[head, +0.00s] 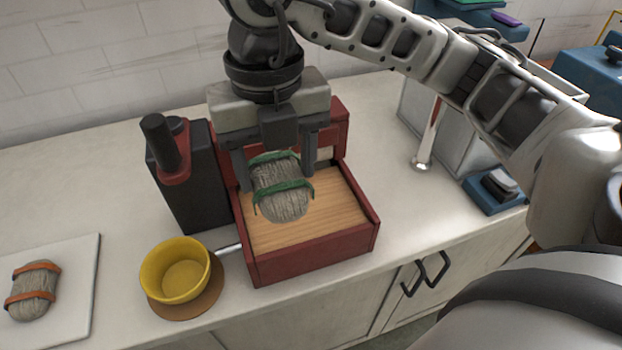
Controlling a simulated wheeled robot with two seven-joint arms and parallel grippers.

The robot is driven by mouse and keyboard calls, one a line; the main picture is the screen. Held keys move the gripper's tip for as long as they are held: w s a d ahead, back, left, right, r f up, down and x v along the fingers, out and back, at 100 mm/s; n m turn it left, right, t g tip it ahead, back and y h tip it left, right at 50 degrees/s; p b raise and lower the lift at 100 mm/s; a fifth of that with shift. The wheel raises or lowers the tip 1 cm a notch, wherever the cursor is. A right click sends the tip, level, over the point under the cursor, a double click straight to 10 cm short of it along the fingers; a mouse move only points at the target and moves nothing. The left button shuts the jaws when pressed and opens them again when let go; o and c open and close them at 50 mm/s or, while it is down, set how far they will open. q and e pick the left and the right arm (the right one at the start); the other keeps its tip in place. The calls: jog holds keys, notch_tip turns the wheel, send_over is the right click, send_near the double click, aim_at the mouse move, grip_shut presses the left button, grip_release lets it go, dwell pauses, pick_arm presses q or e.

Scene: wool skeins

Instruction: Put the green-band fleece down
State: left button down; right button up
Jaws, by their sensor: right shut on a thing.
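The green-band fleece is a grey wool skein (282,193) with two green bands. My right gripper (277,172) is shut on it, with one finger at each side. The skein is over the wooden floor of a red-walled tray (313,257). I cannot tell from this one view whether it touches the floor. My left gripper is not in view.
A dark box with a red top and black handle (188,175) stands left of the tray. A yellow bowl (182,271) sits on a brown round mat (190,309). An orange-banded skein (34,291) lies on a white board (80,275).

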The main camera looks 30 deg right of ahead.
jog(key=w+d+f, duration=0.1)
jog(key=d+f, duration=0.1)
jog(key=w+d+f+b, duration=0.1)
jog(key=d+f, duration=0.1)
jog(key=w+d+f, duration=0.1)
jog(key=d+f, duration=0.1)
jog(key=d, duration=0.1)
jog(key=shift+d+f, duration=0.1)
jog(key=shift+f, duration=0.15)
jog(key=shift+w+d+f, duration=0.2)
jog(key=shift+d+f, duration=0.2)
jog(key=shift+f, duration=0.05)
notch_tip(320, 180, down, 3)
jog(key=shift+d, duration=0.15)
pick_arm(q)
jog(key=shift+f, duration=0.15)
pick_arm(e)
jog(key=shift+w+f, duration=0.1)
jog(key=shift+f, duration=0.1)
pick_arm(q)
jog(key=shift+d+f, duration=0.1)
pick_arm(e)
jog(key=o, duration=1)
jog(key=shift+f, duration=0.1)
jog(key=shift+c, duration=0.2)
